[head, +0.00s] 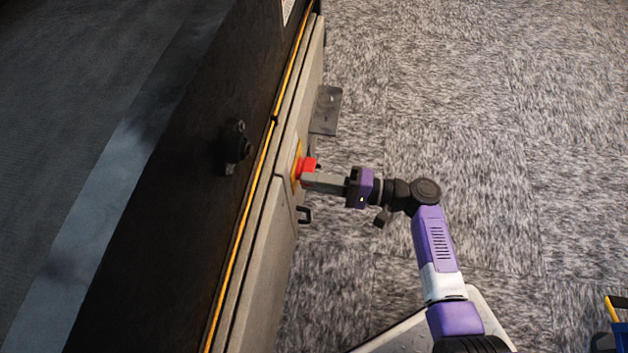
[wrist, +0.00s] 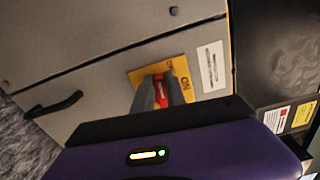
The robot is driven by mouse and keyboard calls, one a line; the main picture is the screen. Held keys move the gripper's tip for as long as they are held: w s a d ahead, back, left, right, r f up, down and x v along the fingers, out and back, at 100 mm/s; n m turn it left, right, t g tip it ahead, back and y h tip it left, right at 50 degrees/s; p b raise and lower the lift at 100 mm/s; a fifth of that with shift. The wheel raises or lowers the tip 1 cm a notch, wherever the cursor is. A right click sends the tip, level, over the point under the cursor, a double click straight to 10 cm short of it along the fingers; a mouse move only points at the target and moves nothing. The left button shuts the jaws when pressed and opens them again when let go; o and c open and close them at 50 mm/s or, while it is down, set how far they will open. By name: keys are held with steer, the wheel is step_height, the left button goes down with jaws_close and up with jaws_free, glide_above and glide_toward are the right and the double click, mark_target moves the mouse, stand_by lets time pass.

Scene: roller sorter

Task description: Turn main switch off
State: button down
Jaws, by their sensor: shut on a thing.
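The main switch is a red knob (head: 307,166) on a yellow plate on the side panel of the machine. In the wrist view the red knob (wrist: 160,88) sits between my fingers, on the yellow plate (wrist: 183,70) with partly readable lettering, "ON" at its right. My gripper (head: 312,180) reaches the panel from the right. In the wrist view my gripper (wrist: 161,92) has its two grey fingers closed on the red knob. The fingers hide part of the knob, so its exact angle is hard to tell.
The grey cabinet panel (wrist: 100,50) has a black handle (wrist: 55,105) left of the switch; the handle also shows in the head view (head: 304,214). A grey bracket (head: 326,110) sticks out beyond the switch. Carpet floor (head: 450,100) to the right is mostly clear.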

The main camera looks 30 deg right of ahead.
steer(key=shift+f+n, duration=0.2)
steer(key=shift+n, duration=0.4)
steer(key=c, duration=1.4)
jaws_free()
steer(key=shift+o, duration=0.2)
steer(key=p+v, duration=0.1)
steer(key=v, duration=0.6)
steer(key=shift+s+d+p, duration=0.25)
steer(key=shift+d+p, duration=0.05)
